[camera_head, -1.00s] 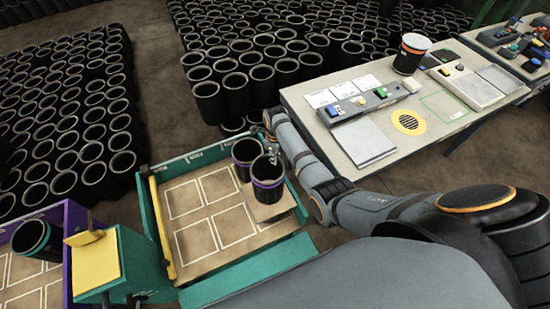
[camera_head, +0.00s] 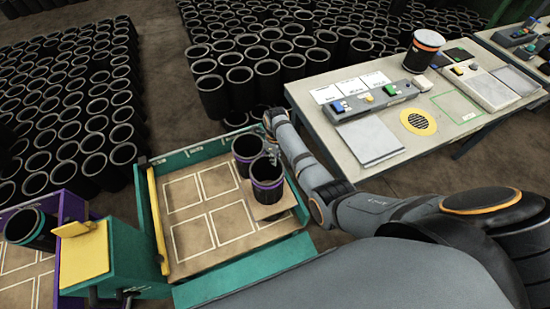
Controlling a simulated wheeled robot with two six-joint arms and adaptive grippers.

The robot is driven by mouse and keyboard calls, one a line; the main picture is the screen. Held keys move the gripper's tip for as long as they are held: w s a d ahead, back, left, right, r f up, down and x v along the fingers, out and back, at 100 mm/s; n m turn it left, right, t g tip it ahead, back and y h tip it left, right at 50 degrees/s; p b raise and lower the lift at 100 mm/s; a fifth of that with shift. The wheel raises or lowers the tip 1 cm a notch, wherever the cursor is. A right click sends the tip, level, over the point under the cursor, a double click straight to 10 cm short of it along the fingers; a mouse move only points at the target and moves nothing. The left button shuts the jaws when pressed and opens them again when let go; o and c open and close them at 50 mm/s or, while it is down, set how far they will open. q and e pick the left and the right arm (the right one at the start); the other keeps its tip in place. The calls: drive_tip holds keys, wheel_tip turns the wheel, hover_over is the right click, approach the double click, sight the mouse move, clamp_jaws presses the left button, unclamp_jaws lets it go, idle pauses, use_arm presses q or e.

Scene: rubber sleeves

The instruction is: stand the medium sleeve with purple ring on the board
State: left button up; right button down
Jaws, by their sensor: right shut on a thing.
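A black sleeve with a purple ring (camera_head: 267,181) stands upright on or just above a small raised tan piece at the right of the tan board (camera_head: 183,196). The board has white outlined squares and lies in a green-walled tray. Another black sleeve (camera_head: 243,164), also with a purple ring, stands close behind it. My right gripper (camera_head: 272,156) is at the far rim of the front sleeve and is shut on it. Its fingertips are small and partly hidden, and I cannot tell whether the sleeve's base touches. My left gripper is out of view.
A work table (camera_head: 352,110) with devices and an orange-ringed sleeve (camera_head: 423,50) stands at upper right. Dense rows of black sleeves (camera_head: 60,110) fill the floor behind. The board's left squares are clear.

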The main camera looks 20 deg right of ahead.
drive_tip(key=shift+d+f, duration=0.1)
drive_tip(key=c, duration=1.5)
unclamp_jaws()
drive_tip(key=shift+s, duration=0.1)
wheel_tip(320, 180, up, 13)
drive_tip(key=shift+r+b, duration=0.15)
drive_tip(key=shift+b, duration=0.2)
